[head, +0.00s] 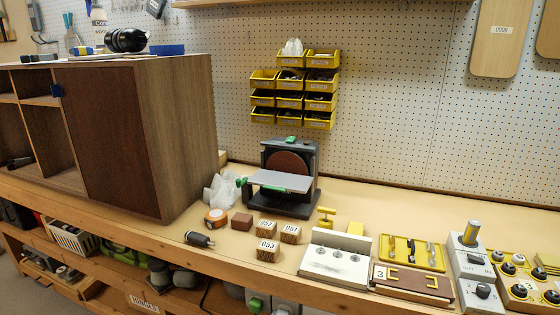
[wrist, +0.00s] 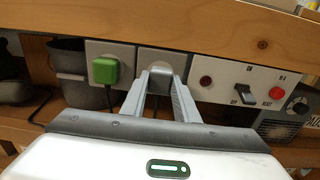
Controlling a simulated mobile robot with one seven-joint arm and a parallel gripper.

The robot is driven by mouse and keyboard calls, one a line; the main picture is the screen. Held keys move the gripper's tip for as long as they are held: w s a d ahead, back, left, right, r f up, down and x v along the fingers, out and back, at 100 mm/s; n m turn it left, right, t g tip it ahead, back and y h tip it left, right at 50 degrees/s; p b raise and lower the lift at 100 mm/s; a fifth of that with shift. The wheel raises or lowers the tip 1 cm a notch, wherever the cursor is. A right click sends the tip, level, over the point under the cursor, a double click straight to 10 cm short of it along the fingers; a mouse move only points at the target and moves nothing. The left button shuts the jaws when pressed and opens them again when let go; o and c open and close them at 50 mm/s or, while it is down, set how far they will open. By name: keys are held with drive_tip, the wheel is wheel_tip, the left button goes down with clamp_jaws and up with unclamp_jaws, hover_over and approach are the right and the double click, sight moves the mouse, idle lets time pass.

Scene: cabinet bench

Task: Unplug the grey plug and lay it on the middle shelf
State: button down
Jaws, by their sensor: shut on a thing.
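My gripper (wrist: 160,80) shows in the wrist view, its fingers closed on the grey plug (wrist: 161,71) in front of a light socket plate (wrist: 176,57) under the bench edge. The fingers hide most of the plug, and I cannot tell whether it is fully seated. A dark cord hangs below it. The gripper is not visible in the head view. The wooden cabinet (head: 175,130) stands at the left of the bench in the head view, with open shelf compartments (head: 42,101) on its left side. Which board is the middle shelf is not certain.
A green plug (wrist: 104,70) sits in the socket just left of mine. A switch panel (wrist: 240,83) with red buttons is to the right. The bench's wooden front edge (wrist: 200,28) runs above. Numbered blocks (head: 267,250) and a sander (head: 290,180) stand on the bench.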

drive_tip(key=shift+p+v, duration=0.3)
drive_tip(key=shift+v, duration=2.15)
drive_tip(key=shift+f, duration=0.1)
wheel_tip(320, 180, down, 16)
drive_tip(key=b, duration=0.8)
idle(0.5)
drive_tip(key=shift+w, duration=0.1)
drive_tip(key=shift+x, duration=7.95)
